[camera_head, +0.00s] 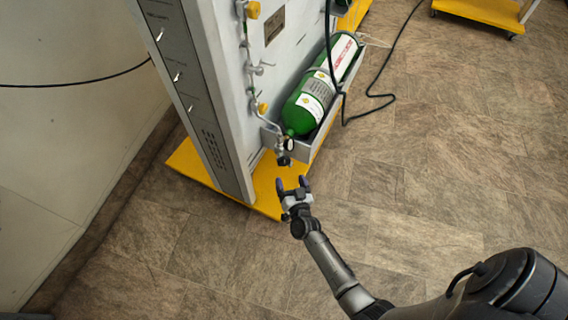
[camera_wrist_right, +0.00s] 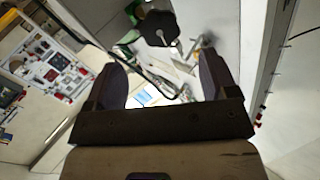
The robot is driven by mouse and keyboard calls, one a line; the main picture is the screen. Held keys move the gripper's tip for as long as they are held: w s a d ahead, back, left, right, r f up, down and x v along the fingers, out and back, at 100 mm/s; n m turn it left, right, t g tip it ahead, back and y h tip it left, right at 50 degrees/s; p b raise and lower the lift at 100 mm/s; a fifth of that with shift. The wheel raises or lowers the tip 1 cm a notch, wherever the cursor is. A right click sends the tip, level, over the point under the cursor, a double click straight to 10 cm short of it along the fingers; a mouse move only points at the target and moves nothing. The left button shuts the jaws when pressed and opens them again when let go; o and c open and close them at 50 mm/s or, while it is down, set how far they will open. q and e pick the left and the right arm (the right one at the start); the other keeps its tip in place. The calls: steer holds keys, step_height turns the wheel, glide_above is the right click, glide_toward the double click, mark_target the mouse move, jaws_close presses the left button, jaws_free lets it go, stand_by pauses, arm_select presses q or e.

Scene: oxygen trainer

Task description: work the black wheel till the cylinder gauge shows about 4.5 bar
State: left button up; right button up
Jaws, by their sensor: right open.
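The green cylinder (camera_head: 308,103) lies tilted in a grey tray on the side of the trainer panel. At its near end sits a small round gauge (camera_head: 291,143); its reading is too small to tell. The black wheel (camera_head: 284,160) is just below the gauge, and it also shows in the right wrist view (camera_wrist_right: 160,27), beyond the fingertips. My right gripper (camera_head: 292,184) is open and empty, a short way below the wheel and apart from it. In the wrist view the two fingers (camera_wrist_right: 163,72) stand wide apart. My left gripper is not in view.
The trainer panel (camera_head: 215,100) stands on a yellow base (camera_head: 265,190) left of the gripper. Metal pipes and yellow fittings (camera_head: 253,10) run down its face. A black hose (camera_head: 342,100) hangs beside the cylinder.

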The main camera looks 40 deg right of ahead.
mark_target(285, 163)
steer(key=b+x, duration=0.2)
steer(key=x, duration=0.5)
steer(key=shift+w+d+f+b, duration=0.1)
steer(key=shift+w+d+b, duration=0.1)
steer(key=shift+w+b, duration=0.15)
steer(key=shift+w+d, duration=0.25)
steer(key=shift+w, duration=0.15)
